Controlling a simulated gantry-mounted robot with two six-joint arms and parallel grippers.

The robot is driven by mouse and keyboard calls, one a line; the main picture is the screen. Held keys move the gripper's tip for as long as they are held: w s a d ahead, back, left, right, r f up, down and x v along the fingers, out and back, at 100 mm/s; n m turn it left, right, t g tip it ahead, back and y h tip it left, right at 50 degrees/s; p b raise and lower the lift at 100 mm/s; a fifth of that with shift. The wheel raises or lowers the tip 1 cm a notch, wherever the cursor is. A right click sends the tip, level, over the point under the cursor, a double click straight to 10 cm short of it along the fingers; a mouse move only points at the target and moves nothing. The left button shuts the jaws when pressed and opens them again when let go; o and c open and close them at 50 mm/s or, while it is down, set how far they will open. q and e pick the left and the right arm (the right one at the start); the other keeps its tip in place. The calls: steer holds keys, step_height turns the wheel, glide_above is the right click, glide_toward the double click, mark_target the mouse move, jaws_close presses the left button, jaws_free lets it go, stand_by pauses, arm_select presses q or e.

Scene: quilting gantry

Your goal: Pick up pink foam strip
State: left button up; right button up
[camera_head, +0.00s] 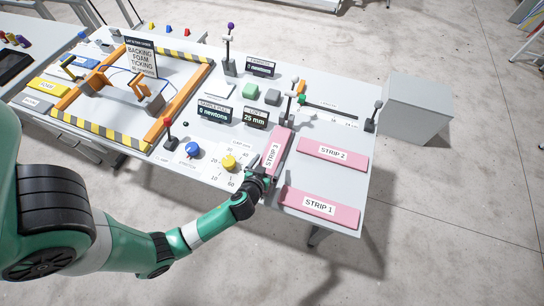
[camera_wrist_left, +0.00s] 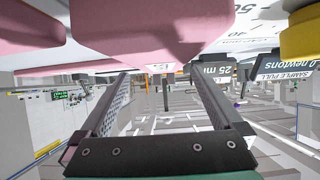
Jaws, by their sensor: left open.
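Three flat pink foam strips lie at the right end of the table. Strip 3 (camera_head: 275,148) runs lengthwise, and strip 2 (camera_head: 333,154) and strip 1 (camera_head: 320,207) lie to its right. My left gripper (camera_head: 266,176) is at the near end of strip 3 and hides part of that end. In the left wrist view its two fingers (camera_wrist_left: 158,76) are spread apart with nothing between them. A large pink surface (camera_wrist_left: 155,22), which looks like strip 3, fills the top of that view. I cannot tell whether the fingers touch it. My right gripper is not in view.
A yellow knob (camera_head: 229,162) and a blue knob (camera_head: 193,150) stand left of the gripper. An orange frame with striped edges (camera_head: 98,131) fills the left side.

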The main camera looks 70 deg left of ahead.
mark_target(272, 156)
arm_select(q)
steer(key=x, duration=0.5)
steer(key=shift+a, duration=0.15)
steer(key=shift+c, duration=0.2)
steer(key=c, duration=1.1)
steer(key=shift+r, duration=0.65)
steer(key=shift+c, duration=0.2)
steer(key=r+p, duration=0.2)
steer(key=r, duration=0.1)
steer(key=shift+s+r, duration=0.1)
steer(key=shift+s, duration=0.25)
steer(key=s+r+p, duration=0.2)
steer(key=s+r, duration=0.2)
steer(key=s, duration=0.2)
steer(key=s+a+r+p, duration=0.1)
steer(key=s+r+p, duration=0.2)
steer(key=s, duration=0.4)
steer(key=shift+s+a+r, duration=0.2)
steer(key=shift+r, duration=0.65)
